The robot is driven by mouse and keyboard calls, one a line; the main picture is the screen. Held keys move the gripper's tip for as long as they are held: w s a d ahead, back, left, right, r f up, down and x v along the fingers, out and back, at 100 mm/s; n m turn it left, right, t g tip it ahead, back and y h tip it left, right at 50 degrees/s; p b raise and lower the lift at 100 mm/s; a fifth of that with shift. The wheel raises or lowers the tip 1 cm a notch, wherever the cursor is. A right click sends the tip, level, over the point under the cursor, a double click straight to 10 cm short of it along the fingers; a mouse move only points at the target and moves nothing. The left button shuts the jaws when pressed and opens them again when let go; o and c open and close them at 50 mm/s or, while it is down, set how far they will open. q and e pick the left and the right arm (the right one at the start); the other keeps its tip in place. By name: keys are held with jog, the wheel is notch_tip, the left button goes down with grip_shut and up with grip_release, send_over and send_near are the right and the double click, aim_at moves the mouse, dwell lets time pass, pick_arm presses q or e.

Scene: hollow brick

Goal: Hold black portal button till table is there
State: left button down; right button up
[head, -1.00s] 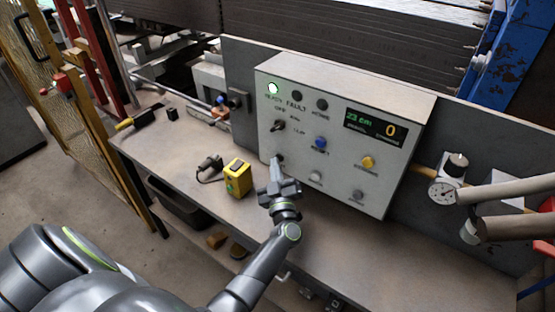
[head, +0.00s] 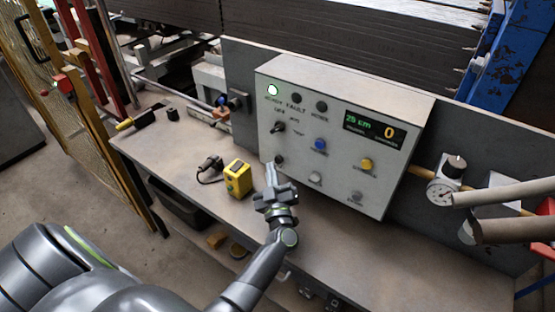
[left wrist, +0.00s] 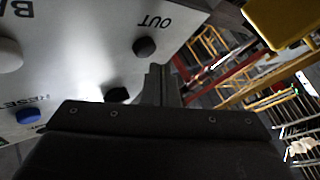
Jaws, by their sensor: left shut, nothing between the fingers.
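The control box (head: 340,190) stands on the bench with a green lamp lit and a display (head: 370,126) reading 25 cm and 0. A black button (head: 279,160) sits low on its left side; the left wrist view shows a black button (left wrist: 144,47) beside the word OUT. My left gripper (head: 270,168) is shut and empty, its fingertips close to this button. The left wrist view shows the fingertips (left wrist: 158,70) just beside the button; I cannot tell whether they touch it. The moving table cannot be clearly picked out. My right gripper is not in view.
A black selector knob (head: 278,127), a blue button (head: 320,144), a yellow button (head: 367,164) and a white button (head: 315,178) are close by. A yellow box (head: 238,179) stands left of my gripper. A gauge (head: 441,192) is at right. The bench front is clear.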

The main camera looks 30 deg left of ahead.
pick_arm(q)
jog(key=s+p, duration=0.2)
jog(key=s, duration=0.3)
jog(key=shift+a, duration=0.2)
dwell(0.6)
